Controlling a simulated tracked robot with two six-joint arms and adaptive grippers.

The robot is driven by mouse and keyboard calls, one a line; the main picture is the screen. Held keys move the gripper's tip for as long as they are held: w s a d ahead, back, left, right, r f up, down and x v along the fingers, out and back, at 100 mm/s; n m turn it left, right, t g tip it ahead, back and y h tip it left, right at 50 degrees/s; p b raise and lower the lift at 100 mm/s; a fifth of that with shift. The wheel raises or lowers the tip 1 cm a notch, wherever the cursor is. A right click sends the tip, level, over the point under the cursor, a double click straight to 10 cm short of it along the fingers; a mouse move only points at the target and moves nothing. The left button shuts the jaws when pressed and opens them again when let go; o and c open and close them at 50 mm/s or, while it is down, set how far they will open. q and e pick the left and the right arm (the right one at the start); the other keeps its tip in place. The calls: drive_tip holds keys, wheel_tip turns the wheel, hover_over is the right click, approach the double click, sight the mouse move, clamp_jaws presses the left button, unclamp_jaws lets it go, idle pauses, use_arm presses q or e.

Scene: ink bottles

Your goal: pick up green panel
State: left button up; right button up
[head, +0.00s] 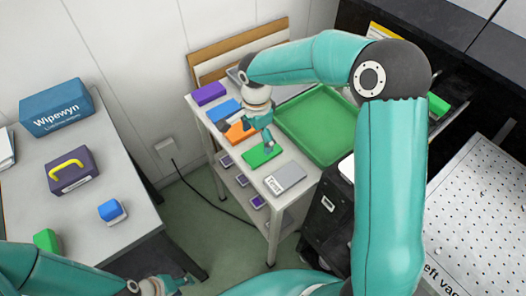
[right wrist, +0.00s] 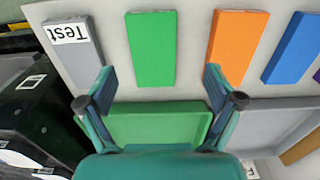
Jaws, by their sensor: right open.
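The green panel (head: 262,155) lies flat on the white cart top, between the orange panel (head: 237,136) and the grey panel labelled Test (head: 285,178). In the right wrist view the green panel (right wrist: 153,48) is in full view. My right gripper (head: 256,129) is over the cart, near the green and orange panels. Its fingers are spread and empty. In the right wrist view the fingertips (right wrist: 158,76) are on either side of the green panel's line; I cannot tell their height above it. My left gripper (head: 182,282) is low at the bottom, away from the cart; its jaws are unclear.
A green tray (head: 330,142) sits beside the panels, with a grey tray (right wrist: 262,118) next to it. Blue (head: 224,110) and purple (head: 208,93) panels lie farther back. A black cabinet (head: 328,222) stands right of the cart. A table with boxes is at left.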

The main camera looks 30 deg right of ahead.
sight(261, 152)
drive_tip(key=f, duration=0.3)
drive_tip(key=s+f+p, duration=0.1)
drive_tip(key=shift+d+f, duration=0.25)
drive_tip(key=shift+d, duration=0.15)
drive_tip(key=shift+w+f, duration=0.1)
drive_tip(key=shift+f, duration=0.35)
drive_tip(key=shift+c, duration=0.2)
drive_tip(key=c, duration=1.2)
drive_tip(key=shift+r, duration=0.1)
